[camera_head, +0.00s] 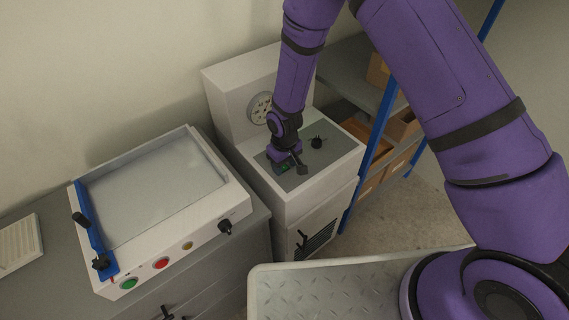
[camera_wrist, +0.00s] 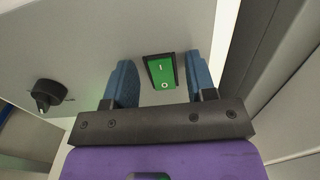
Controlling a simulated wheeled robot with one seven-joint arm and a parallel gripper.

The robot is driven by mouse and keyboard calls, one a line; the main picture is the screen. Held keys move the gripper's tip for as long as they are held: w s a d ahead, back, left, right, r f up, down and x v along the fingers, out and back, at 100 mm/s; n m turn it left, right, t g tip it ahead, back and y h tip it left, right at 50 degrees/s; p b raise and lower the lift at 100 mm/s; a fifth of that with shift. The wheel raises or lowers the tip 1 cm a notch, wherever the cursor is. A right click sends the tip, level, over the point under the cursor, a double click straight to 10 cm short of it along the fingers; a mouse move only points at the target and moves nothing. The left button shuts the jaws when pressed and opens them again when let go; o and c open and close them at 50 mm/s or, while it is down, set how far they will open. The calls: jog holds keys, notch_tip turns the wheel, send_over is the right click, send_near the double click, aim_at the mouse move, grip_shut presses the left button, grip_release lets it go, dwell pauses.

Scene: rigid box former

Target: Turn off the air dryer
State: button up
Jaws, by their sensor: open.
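The air dryer (camera_head: 238,88) is the pale cabinet at the back middle in the head view, with a round gauge and a grey top panel. Its green rocker switch (camera_wrist: 161,72) shows in the wrist view, marked I and O in a black frame. In the head view the switch is mostly covered by my gripper (camera_head: 287,167). In the wrist view my gripper (camera_wrist: 160,84) is open, with one blue finger on each side of the switch. Nothing is between the fingers except the switch behind them; I cannot tell whether they touch the panel.
A black knob (camera_wrist: 46,95) is on the same panel, left of the switch in the wrist view. The box former (camera_head: 150,195) with a blue lever and coloured buttons stands to the left. A shelf rack (camera_head: 372,130) with boxes is close on the right.

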jog(key=c, duration=0.9)
jog(key=shift+w+a+r+g+h, duration=0.15)
jog(key=shift+g+h, duration=0.25)
jog(key=shift+g, duration=0.2)
jog(key=shift+w+r+g+h, duration=0.1)
jog(key=shift+g+h, duration=0.3)
jog(key=shift+g, duration=0.2)
jog(key=o, duration=0.9)
jog(key=v, duration=1)
jog(key=shift+r, duration=0.3)
jog(key=shift+w+a, duration=0.1)
